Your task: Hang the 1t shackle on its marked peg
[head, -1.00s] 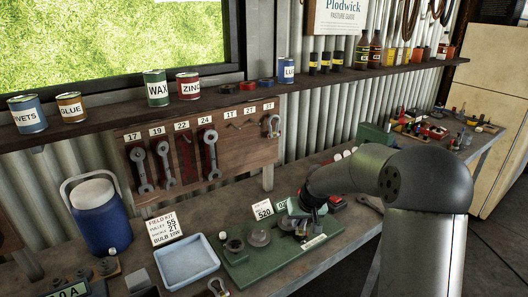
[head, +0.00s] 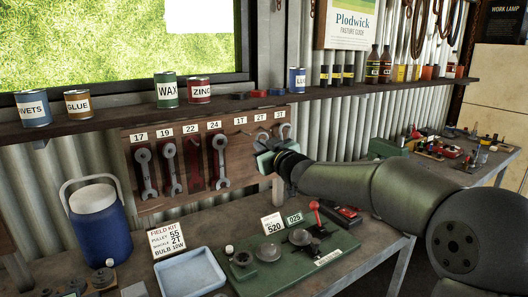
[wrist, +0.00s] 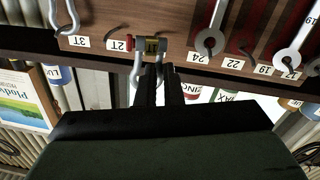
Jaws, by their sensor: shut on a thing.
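In the wrist view the shackle is in front of the tool board, between the 2T and 24 labels, and hides the 1T label and peg there. In the head view my gripper (head: 266,150) is just below the 2T and 3T labels at the board's right end. The 1T label (head: 240,120) shows there with a bare hook below it. I cannot tell whether the shackle touches a peg.
A larger shackle (wrist: 64,14) hangs at 3T, close by. The 2T peg (wrist: 114,38) looks bare. Wrenches (head: 220,162) hang to the left. A shelf with tins (head: 167,90) runs above. A green tray (head: 300,262) and blue tray (head: 190,272) stand on the bench below.

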